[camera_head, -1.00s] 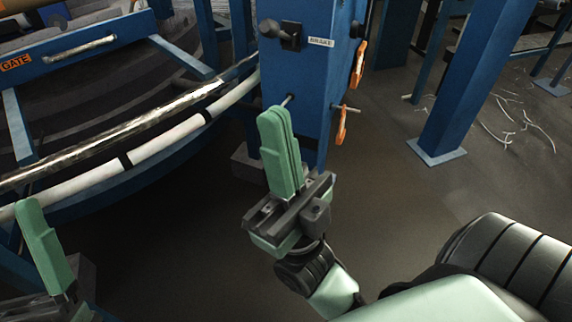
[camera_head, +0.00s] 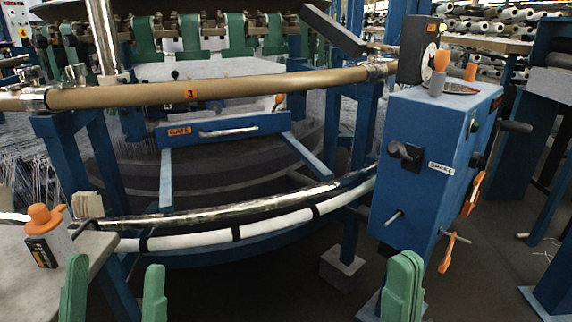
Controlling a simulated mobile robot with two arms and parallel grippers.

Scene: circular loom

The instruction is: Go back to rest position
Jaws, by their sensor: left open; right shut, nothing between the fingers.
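My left gripper (camera_head: 115,292) shows at the bottom left as two green fingers standing well apart, open and empty. It is in front of the loom, by the right edge of the grey table. My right gripper (camera_head: 403,287) shows at the bottom, right of the middle. Its green fingers are pressed together with nothing between them. It is in front of the blue control box, apart from it as far as I can tell. Both wrists and arms are below the picture.
The blue control box (camera_head: 428,165) has a black knob and thin rods sticking out. A grey table (camera_head: 95,250) at left bears an orange-topped device (camera_head: 42,250). Dark floor lies between the grippers.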

